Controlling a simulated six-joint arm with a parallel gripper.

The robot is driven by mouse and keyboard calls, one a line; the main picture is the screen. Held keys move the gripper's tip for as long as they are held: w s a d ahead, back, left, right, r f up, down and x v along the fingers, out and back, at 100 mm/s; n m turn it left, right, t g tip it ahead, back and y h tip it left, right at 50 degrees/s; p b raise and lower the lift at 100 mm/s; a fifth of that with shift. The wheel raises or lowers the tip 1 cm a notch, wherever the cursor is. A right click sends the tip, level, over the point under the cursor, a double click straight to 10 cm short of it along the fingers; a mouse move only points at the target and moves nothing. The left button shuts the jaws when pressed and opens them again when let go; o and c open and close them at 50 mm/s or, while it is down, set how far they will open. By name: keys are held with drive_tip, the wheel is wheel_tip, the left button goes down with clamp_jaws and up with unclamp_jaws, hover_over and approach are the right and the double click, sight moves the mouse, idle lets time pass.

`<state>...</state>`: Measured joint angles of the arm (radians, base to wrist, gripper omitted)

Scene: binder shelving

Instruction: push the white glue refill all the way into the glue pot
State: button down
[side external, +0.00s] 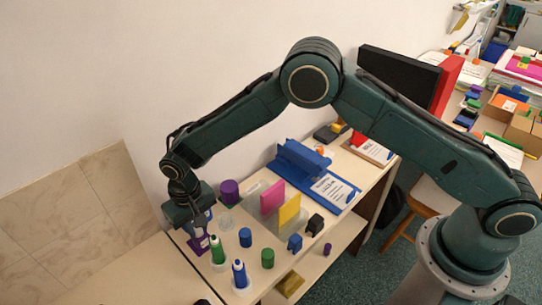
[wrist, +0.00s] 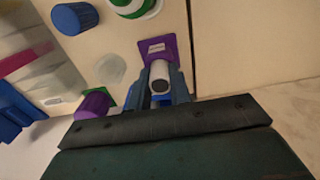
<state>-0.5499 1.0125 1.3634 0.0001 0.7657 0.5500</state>
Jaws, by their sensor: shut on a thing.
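The white glue refill (wrist: 160,76) is a pale cylinder with a dark round end, seen almost end-on in the wrist view. My gripper (wrist: 163,92) is shut on it, with a blue-grey finger on each side. A purple square piece with a pale label (wrist: 157,46), which looks like the glue pot, lies directly beyond the refill. It also shows in the side view (side external: 200,243), right below my gripper (side external: 197,230). The refill's far end meets or overlaps the purple piece; how deep it sits is hidden. In the side view my fingers mostly hide the refill.
A green bottle (side external: 217,252) and a blue bottle (side external: 239,275) stand close by. A clear round cup (wrist: 110,69), a blue cylinder (side external: 245,237) and a purple cylinder (side external: 229,191) are also near. A wall and tiled panel (side external: 80,215) bound the left side.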

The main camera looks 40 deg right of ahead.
drive_tip(key=shift+r, duration=2.05)
drive_tip(key=shift+r, duration=0.2)
drive_tip(key=shift+r, duration=1)
drive_tip(key=shift+f, duration=1.05)
drive_tip(key=shift+f, duration=2.3)
drive_tip(key=c, duration=1.2)
unclamp_jaws()
drive_tip(key=shift+d+f, duration=0.1)
drive_tip(key=shift+f, duration=0.05)
drive_tip(key=shift+c, duration=1.4)
drive_tip(key=shift+s, duration=0.1)
